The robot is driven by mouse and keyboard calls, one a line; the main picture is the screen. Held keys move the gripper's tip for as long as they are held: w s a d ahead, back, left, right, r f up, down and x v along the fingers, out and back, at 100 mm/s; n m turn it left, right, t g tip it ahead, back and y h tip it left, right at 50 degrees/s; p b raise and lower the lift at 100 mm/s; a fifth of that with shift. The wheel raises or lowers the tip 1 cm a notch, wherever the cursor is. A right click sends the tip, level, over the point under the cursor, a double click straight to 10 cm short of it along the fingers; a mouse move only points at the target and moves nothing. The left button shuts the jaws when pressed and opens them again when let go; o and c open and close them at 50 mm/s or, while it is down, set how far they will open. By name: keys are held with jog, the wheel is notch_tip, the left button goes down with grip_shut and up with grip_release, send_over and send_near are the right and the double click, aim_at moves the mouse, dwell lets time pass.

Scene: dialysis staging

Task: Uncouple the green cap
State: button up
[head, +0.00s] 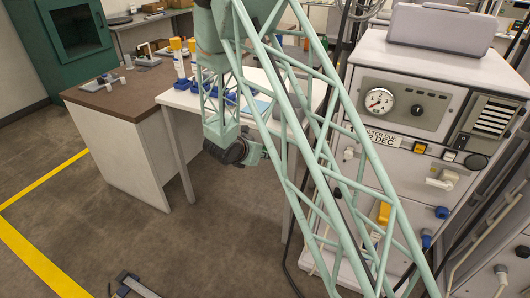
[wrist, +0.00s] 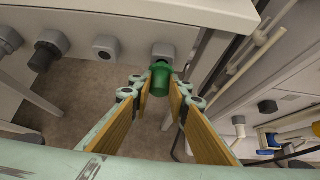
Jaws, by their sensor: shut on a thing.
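The green cap (wrist: 160,80) is in the wrist view, between the tips of my gripper (wrist: 164,88). My gripper is shut on it, with one wood-coloured finger pad on each side. Just beyond the cap is a grey port (wrist: 163,51) on a pale panel. The cap overlaps the port in this view, and I cannot tell whether they touch. In the head view, the green cap and my gripper's fingertips are hidden from sight.
Other ports (wrist: 107,46) line the panel to the left. Pale pipes (wrist: 252,50) run on the right. In the head view, the machine with a gauge (head: 380,101) stands right of my arm, and a white table (head: 178,99) stands behind it. Floor (head: 130,225) is open at left.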

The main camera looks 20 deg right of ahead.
jog(key=shift+s+a, duration=0.25)
dwell(0.5)
jog(key=shift+s+a, duration=1.35)
jog(key=shift+s, duration=0.2)
